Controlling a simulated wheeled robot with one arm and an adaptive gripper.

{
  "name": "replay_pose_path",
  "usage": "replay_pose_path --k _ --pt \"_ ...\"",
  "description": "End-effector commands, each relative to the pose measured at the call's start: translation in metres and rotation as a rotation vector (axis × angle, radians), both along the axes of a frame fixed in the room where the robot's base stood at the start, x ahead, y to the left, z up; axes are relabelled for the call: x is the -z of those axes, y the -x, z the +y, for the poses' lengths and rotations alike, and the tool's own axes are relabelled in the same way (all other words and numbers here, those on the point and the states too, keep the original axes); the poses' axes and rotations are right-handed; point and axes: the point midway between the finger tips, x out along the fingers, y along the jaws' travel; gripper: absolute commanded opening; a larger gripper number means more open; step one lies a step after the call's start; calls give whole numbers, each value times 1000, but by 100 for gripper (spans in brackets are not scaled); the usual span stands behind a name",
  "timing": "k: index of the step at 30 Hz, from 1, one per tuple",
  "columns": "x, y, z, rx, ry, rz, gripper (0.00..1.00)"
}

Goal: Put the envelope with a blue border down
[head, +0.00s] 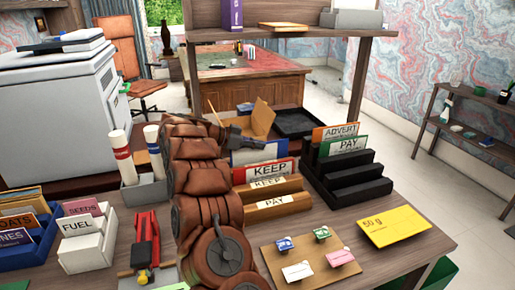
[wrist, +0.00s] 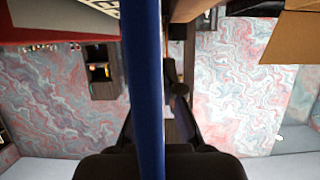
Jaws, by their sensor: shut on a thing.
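My gripper (head: 246,132) is at the end of my brown arm, above the back of the desk. In the wrist view its dark fingers (wrist: 148,135) are shut on a thin blue edge that runs upright through the picture. This is the envelope with a blue border (wrist: 146,70), seen edge-on. In the head view a blue and white piece of the envelope (head: 245,156) shows below the gripper, behind the red-edged KEEP card (head: 268,172). The rest of it is hidden by the card and my arm. I cannot tell whether it touches anything below.
A wooden stepped sorter (head: 285,205) holds KEEP and PAY cards. A black stepped sorter (head: 348,188) with ADVERT and PAY cards stands to its right. A black tray (head: 296,122) and an open cardboard box (head: 262,118) are behind. A yellow envelope (head: 394,226) lies at the right.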

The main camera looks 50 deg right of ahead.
Motion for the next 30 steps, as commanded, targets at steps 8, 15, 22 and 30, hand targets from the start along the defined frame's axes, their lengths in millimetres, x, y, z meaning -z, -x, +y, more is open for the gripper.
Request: replay_pose_path --k 8,15,22,30 --pt "11 0 0 0 0 1 0" --pt "13 0 1 0 0 1 8" --pt "13 0 0 0 0 1 31" --pt "13 0 0 0 0 0 31"
